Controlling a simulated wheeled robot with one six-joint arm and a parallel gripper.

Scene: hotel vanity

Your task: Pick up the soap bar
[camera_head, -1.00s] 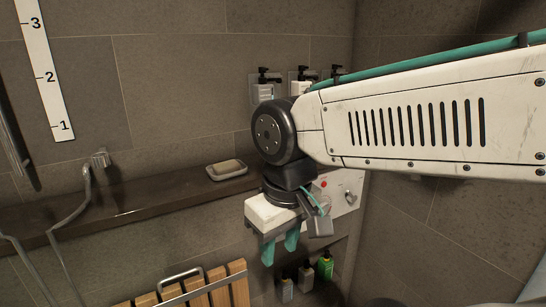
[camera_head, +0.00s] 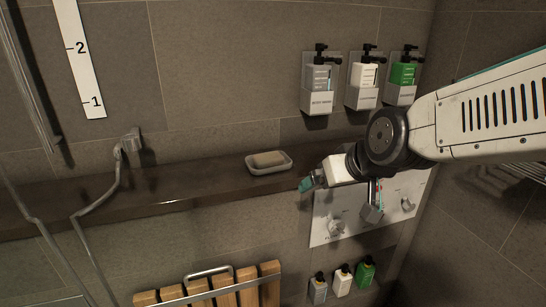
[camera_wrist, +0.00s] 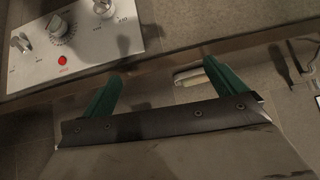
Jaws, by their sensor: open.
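The pale tan soap bar (camera_head: 269,159) lies in a light grey soap dish (camera_head: 282,169) on the dark wall ledge in the head view. My gripper (camera_head: 306,184) is at the ledge's front edge, to the right of the dish and apart from it, with its teal fingertips pointing left.
The dark ledge (camera_head: 160,200) runs along the tiled wall. Several pump bottles in holders (camera_head: 360,85) hang above its right part. A control panel (camera_head: 335,222) with knobs is below my gripper. A wooden slatted seat (camera_head: 215,288) and a metal rail (camera_head: 90,212) are lower left.

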